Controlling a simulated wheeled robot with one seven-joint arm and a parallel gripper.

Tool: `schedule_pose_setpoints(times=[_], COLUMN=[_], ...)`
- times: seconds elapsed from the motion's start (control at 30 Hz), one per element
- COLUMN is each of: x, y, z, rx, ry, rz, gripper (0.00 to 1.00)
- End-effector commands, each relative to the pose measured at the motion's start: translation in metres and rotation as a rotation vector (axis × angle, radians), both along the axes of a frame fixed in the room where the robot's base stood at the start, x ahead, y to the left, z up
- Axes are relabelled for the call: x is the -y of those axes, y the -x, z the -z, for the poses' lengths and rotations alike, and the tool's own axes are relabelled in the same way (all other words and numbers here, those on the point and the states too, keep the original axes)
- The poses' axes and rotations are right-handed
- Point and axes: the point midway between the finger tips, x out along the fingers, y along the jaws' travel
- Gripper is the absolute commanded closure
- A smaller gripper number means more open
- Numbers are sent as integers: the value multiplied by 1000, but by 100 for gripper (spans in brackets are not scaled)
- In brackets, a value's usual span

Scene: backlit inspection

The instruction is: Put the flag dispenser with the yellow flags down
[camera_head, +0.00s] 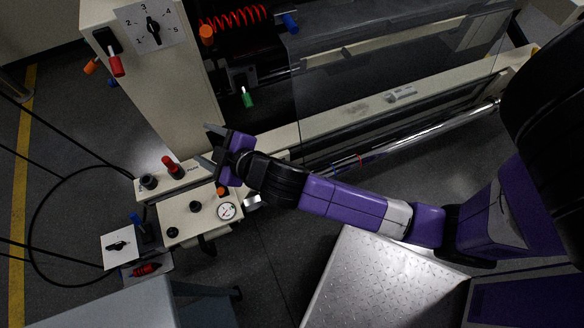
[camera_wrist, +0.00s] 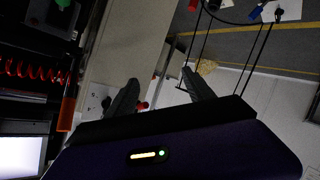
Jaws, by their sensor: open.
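My gripper (camera_head: 204,145) is open, with its two dark fingers spread apart, above the small cream control panel in the head view. In the wrist view the fingers of my gripper (camera_wrist: 160,78) stand apart with nothing visible between them. I cannot make out a flag dispenser with yellow flags for certain in either view. A small pale grey object (camera_head: 401,93) lies on the cream ledge (camera_head: 345,114) of the machine, right of my gripper and apart from it; it is too small to identify.
The cream control panel (camera_head: 183,222) carries knobs, a red-topped button (camera_head: 172,167) and a round gauge (camera_head: 227,211). A tall cream cabinet (camera_head: 165,95) with levers stands behind. A clear guard (camera_head: 400,50) covers the machine. A metal plate (camera_head: 375,280) lies at the front.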

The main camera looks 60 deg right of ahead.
Motion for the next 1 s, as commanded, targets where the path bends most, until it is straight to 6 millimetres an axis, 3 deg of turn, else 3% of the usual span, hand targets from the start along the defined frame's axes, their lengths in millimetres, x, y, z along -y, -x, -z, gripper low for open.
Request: schedule_pose_setpoints(times=[0.03,0.3,0.47,0.6,0.8,1.0], x=[6,-5,-23,-40,-53,-56], y=[25,143,211,259,295,304], z=[7,9,-9,-37,-74,-87], rx=[-4,13,36,75,133,155], ry=[-5,-138,-268,-390,-512,-548], rz=[-21,-115,-117,-79,-8,18], gripper=[38,38,38,38,38,38])
